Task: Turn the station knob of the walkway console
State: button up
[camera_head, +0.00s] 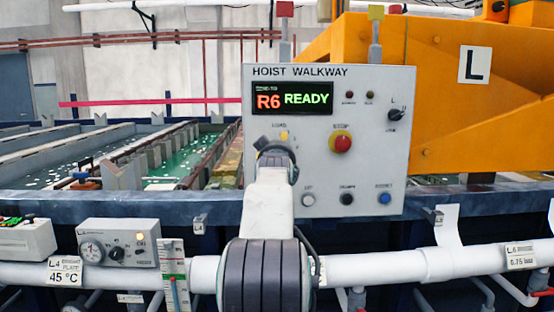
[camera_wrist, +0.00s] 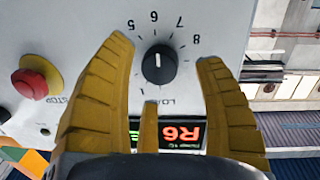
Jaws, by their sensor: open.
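The walkway console (camera_head: 375,80) is a light grey panel headed HOIST WALKWAY, with its display (camera_head: 292,98) reading R6 READY. The station knob (camera_wrist: 159,64) is round and black, in a ring of numbers, at the upper middle of the wrist view. Its white mark points up in the picture, roughly toward the 6. My gripper (camera_wrist: 165,50) is open, its yellow fingers on either side of the knob and apart from it in the picture. The gap in depth is hard to judge. In the head view my arm and gripper cover the knob; only bits of yellow finger show.
A red stop button (camera_head: 341,142) on a yellow collar, a smaller black knob (camera_head: 395,115) and a row of push buttons including a blue one (camera_head: 384,198) share the panel. A white pipe (camera_head: 400,265) and a gauge box (camera_head: 118,243) lie below. Tanks stand behind.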

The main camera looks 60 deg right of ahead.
jog(key=v, duration=0.9)
jog(key=shift+a, duration=0.25)
jog(key=shift+s, duration=0.15)
